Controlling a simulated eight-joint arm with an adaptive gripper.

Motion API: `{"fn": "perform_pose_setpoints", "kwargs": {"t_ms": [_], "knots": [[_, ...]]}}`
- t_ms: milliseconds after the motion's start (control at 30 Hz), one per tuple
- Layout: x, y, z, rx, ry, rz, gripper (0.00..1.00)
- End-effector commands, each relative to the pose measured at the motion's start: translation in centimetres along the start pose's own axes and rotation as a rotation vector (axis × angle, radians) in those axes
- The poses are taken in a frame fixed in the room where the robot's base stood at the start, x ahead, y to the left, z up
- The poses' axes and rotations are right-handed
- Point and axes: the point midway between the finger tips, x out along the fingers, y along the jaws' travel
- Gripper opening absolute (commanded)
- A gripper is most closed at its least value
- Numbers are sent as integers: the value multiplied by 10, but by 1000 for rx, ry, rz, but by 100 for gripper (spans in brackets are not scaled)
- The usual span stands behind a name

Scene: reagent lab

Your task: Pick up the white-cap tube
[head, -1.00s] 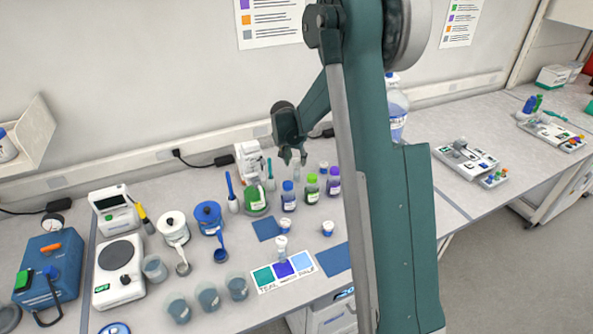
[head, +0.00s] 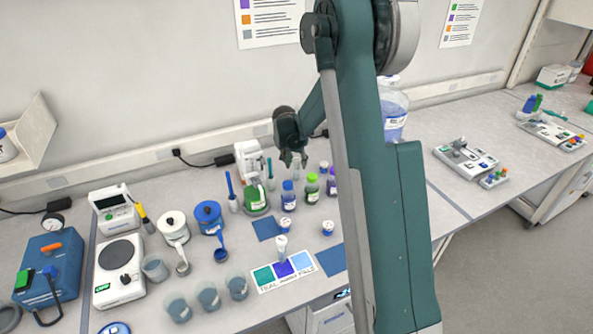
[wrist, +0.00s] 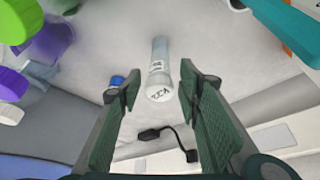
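A clear tube with a white cap (wrist: 158,68) shows in the wrist view, its marked cap end facing my camera. My gripper (wrist: 157,88) is open, with one green-padded finger on each side of the tube's near end. I see gaps between the fingers and the tube, so it is not gripped. In the head view my gripper (head: 291,158) hangs over the back of the bench, above the small bottles. The tube is small and partly hidden near the fingers there.
Blue, green and purple-capped bottles (head: 311,190) stand just in front of my gripper. In the wrist view a small blue-capped item (wrist: 116,81) lies beside the left finger, and a black cable plug (wrist: 150,134) is near the wall.

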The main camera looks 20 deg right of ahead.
Motion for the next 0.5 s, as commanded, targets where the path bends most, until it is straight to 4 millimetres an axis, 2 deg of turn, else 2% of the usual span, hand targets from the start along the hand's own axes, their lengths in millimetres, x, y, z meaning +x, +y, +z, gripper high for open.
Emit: {"fn": "perform_pose_setpoints", "kwargs": {"t_ms": [167,500], "knots": [[7,0,0,0,0,0,35],[36,0,-2,1,0,0,35]]}}
